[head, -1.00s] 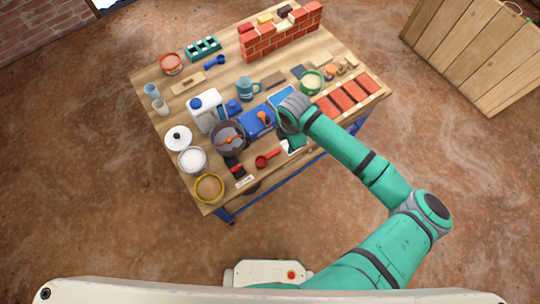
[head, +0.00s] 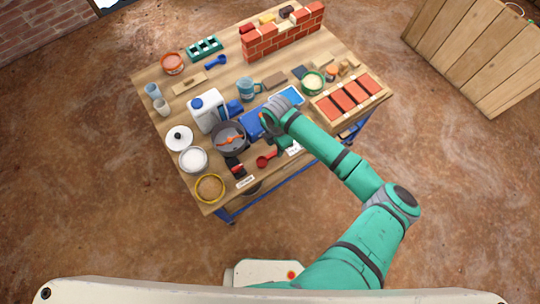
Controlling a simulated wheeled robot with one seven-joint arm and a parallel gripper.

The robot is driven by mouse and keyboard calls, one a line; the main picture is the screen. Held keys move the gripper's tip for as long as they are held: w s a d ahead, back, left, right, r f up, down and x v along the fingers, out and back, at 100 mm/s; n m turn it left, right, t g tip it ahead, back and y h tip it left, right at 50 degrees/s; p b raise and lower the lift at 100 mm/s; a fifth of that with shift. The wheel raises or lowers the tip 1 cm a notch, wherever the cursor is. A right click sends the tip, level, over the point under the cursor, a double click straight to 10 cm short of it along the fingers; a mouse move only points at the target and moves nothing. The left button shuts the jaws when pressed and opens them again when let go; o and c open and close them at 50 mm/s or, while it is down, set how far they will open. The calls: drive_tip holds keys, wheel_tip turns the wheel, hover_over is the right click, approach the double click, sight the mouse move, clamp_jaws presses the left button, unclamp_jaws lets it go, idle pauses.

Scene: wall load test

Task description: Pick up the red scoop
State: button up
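The red scoop (head: 265,161) lies on the wooden table near its front edge, right of the dark pan and below the blue scale. Its bowl shows, and part of its handle is covered by my arm's end. My gripper (head: 279,146) is over the table just above and right of the scoop, seen from above. Its fingers are small and partly hidden by the wrist, so I cannot tell whether they are open or shut, or whether they touch the scoop.
A dark pan (head: 229,138) stands left of the scoop, with a black-and-red item (head: 235,167) in front. A white jug (head: 207,110), blue mug (head: 248,88) and blue scale (head: 251,124) stand behind. A brick wall (head: 284,36) is at the back, a brick tray (head: 350,97) at right.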

wheel_tip(320, 180, down, 4)
drive_tip(key=shift+d+r, duration=0.15)
drive_tip(key=shift+r, duration=0.05)
drive_tip(key=shift+d+f, duration=0.1)
drive_tip(key=shift+f, duration=0.05)
drive_tip(key=shift+s, duration=0.1)
clamp_jaws()
drive_tip(key=shift+r, duration=0.2)
drive_tip(key=shift+r, duration=0.25)
wheel_tip(320, 180, up, 2)
drive_tip(key=s+r, duration=1)
drive_tip(key=s, duration=0.4)
drive_tip(key=shift+d, duration=0.25)
